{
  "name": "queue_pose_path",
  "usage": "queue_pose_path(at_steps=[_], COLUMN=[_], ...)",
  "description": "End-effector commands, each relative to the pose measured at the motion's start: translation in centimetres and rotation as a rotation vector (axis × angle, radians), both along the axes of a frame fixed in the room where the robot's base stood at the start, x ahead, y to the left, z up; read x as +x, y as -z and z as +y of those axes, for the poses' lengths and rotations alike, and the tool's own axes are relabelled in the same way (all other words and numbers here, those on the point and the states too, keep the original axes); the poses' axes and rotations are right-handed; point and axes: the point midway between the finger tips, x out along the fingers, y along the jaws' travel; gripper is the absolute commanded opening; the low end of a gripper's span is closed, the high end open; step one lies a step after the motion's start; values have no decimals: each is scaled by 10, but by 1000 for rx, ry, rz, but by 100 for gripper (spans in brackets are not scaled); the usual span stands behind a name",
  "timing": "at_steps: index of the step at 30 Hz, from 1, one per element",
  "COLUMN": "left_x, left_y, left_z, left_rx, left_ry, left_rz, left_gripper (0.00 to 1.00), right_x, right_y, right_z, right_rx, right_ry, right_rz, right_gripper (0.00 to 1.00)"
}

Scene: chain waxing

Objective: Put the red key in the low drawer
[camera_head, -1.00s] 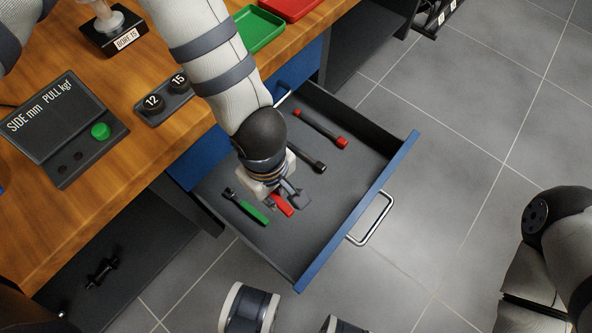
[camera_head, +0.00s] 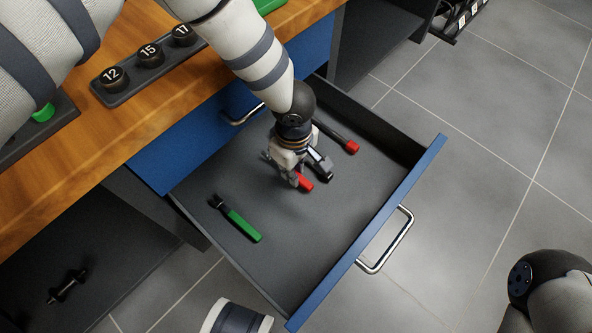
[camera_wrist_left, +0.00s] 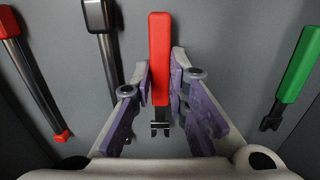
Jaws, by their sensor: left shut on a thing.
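The red key has a red handle and a dark forked head. It shows in the head view (camera_head: 305,183) and in the left wrist view (camera_wrist_left: 159,60). My left gripper (camera_head: 296,172) is shut on it, with the fingers (camera_wrist_left: 161,95) on both sides near the head end of the handle. Gripper and key are inside the open low drawer (camera_head: 330,220), over its dark floor. I cannot tell whether the key touches the floor. The fingers partly hide the key in the head view. My right gripper is out of view.
A green-handled key (camera_head: 241,224) lies near the drawer's left side. A black-handled tool (camera_wrist_left: 97,18) and a red-ended bar (camera_head: 340,140) lie close by. A closed blue drawer (camera_head: 195,140) sits above. The front half of the low drawer is clear.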

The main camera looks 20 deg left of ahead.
Motion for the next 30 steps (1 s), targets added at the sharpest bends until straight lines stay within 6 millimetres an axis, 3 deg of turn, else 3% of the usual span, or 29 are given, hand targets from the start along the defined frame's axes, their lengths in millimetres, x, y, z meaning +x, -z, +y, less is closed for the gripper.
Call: queue_pose_path(at_steps=[1, 11, 12, 14, 23, 26, 30], left_x=[0, 1, 1, 1, 1, 2, 2], left_y=[9, 11, 10, 10, 8, -7, -48], left_z=[-1, -1, -1, 0, 0, 0, 0], left_rx=[-1, -2, -1, -1, -1, -2, -2], left_ry=[1, 1, 1, 1, 1, -2, -3], left_rz=[0, -2, -3, -3, -4, -7, -10], left_gripper=[0, 0, 21, 35, 35, 35, 35], right_x=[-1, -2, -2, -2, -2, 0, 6], right_y=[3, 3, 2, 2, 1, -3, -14], right_z=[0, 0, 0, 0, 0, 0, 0], right_rx=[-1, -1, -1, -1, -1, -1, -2], right_ry=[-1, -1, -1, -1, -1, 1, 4], right_rz=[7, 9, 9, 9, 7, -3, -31], right_gripper=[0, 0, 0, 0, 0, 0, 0])
